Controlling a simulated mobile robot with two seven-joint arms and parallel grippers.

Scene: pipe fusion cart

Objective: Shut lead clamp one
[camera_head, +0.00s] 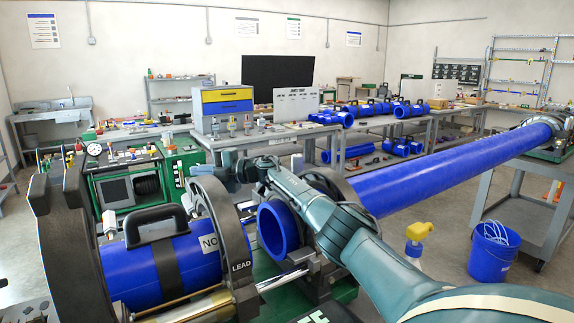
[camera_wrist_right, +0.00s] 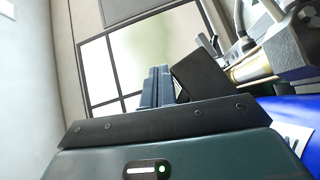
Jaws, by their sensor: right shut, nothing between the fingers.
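A dark clamp ring marked LEAD (camera_head: 240,266) stands around the right end of a short blue pipe piece (camera_head: 135,271) with a black handle (camera_head: 157,222). Further left, a large dark clamp part (camera_head: 68,245) rises upright at the pipe's left end. I cannot tell which one is clamp one, or whether either is fully shut. My right gripper (camera_head: 222,172) is above the LEAD ring, shut and empty. In the right wrist view its fingers (camera_wrist_right: 158,88) are together, with blue pipe (camera_wrist_right: 298,112) and metal clamp parts (camera_wrist_right: 287,45) to the right. My left gripper is out of view.
A long blue pipe (camera_head: 450,165) runs back right from a second clamp, its open end (camera_head: 277,230) facing the LEAD ring across a gap. A green control box (camera_head: 130,190) stands behind the short pipe. A blue bucket (camera_head: 493,252) stands on the floor at right.

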